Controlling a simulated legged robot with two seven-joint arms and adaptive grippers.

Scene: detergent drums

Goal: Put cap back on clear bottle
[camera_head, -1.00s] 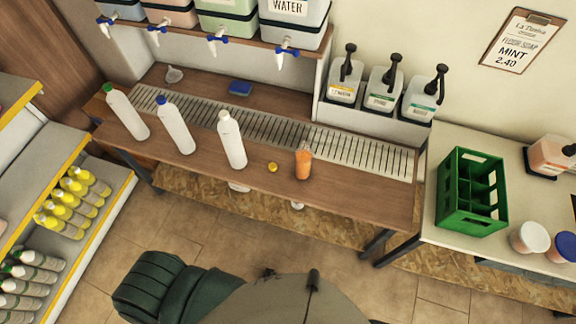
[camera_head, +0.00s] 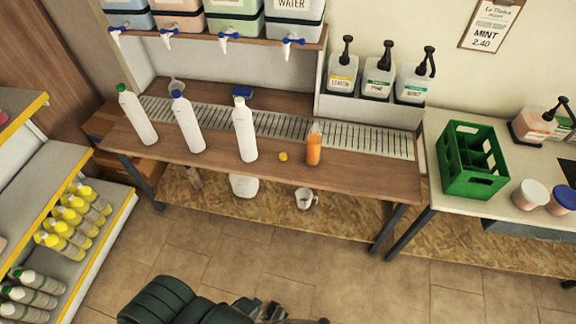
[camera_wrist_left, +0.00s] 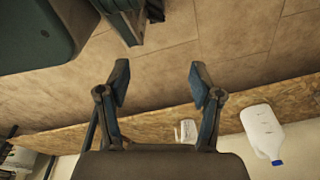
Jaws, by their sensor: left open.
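A small bottle with orange contents and a clear upper part (camera_head: 314,148) stands upright near the front of the wooden counter; it is the only see-through bottle I make out there. The bottle's mouth is too small to judge. My left gripper (camera_wrist_left: 158,82) is open and empty in the left wrist view, with floor behind its fingers. It is away from bottle and cap, neither of which shows in that view. My right gripper is not in view.
White bottles with a green cap (camera_head: 138,115), a blue cap (camera_head: 187,123) and a white top (camera_head: 245,130) stand left on the counter (camera_head: 360,180). A drain grate (camera_head: 350,141) runs behind. A green crate (camera_head: 473,160) stands right. A jug (camera_wrist_left: 262,130) is on the lower shelf.

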